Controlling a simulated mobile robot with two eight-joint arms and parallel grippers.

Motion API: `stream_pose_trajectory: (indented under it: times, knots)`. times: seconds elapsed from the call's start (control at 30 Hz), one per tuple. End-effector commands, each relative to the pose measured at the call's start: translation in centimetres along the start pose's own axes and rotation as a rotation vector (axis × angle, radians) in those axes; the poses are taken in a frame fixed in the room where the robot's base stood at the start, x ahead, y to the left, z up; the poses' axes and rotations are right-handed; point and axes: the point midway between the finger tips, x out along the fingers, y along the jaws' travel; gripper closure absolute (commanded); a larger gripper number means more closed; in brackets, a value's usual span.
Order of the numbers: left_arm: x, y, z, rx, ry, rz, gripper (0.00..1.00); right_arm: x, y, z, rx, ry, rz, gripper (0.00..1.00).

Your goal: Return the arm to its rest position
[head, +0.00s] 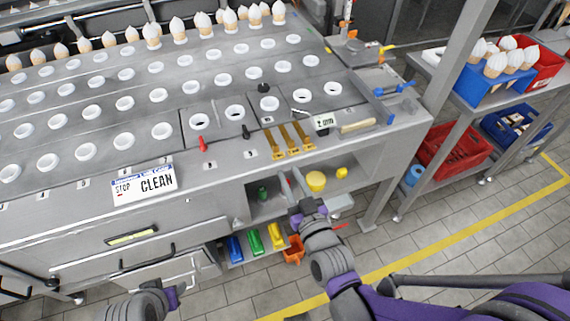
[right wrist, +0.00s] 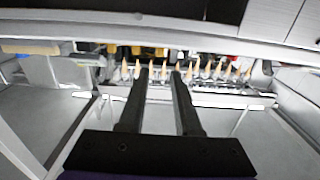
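My right gripper (head: 291,180) is in front of the open lower shelf of the metal table in the head view, below the tabletop. Its two fingers are apart, with nothing between them; the gap also shows in the right wrist view (right wrist: 161,74). My right arm reaches up to it from the lower right. My left gripper (head: 172,296) shows only in small part at the bottom left, in front of the cabinet. Its fingers are too hidden to judge.
The metal table (head: 90,225) has rows of white-ringed holes and cones along its back. A yellow cup (head: 316,181) stands on the shelf close to my right gripper. Blue, green and yellow bins (head: 254,242) sit lower. Tiled floor (head: 440,230) is clear at right.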

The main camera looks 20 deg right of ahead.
Motion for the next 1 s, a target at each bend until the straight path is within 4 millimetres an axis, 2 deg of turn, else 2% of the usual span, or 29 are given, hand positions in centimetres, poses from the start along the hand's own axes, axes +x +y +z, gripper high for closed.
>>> stream_pose_trajectory:
  times: [0.13,0.67,0.77,0.87,1.0]
  knots:
    - [0.0,0.0,0.0,0.0,0.0,0.0,0.5,-0.5,0.0,0.0,0.0,0.0,0.0,0.68]
    - [-0.1,0.0,-0.1,0.0,0.0,0.0,0.5,-0.5,0.0,0.0,0.0,-0.014,-0.003,0.68]
    - [-0.7,0.0,-0.5,0.0,0.003,0.0,0.5,-0.3,-0.2,0.3,0.002,-0.092,-0.016,0.68]
    - [-1.7,0.0,-1.2,0.0,0.007,0.0,0.5,-0.5,-0.3,1.1,0.002,-0.256,-0.037,0.68]
    - [-3.4,0.0,-2.4,0.0,0.016,0.0,0.5,-2.9,-0.1,2.0,0.005,-0.559,-0.046,0.68]
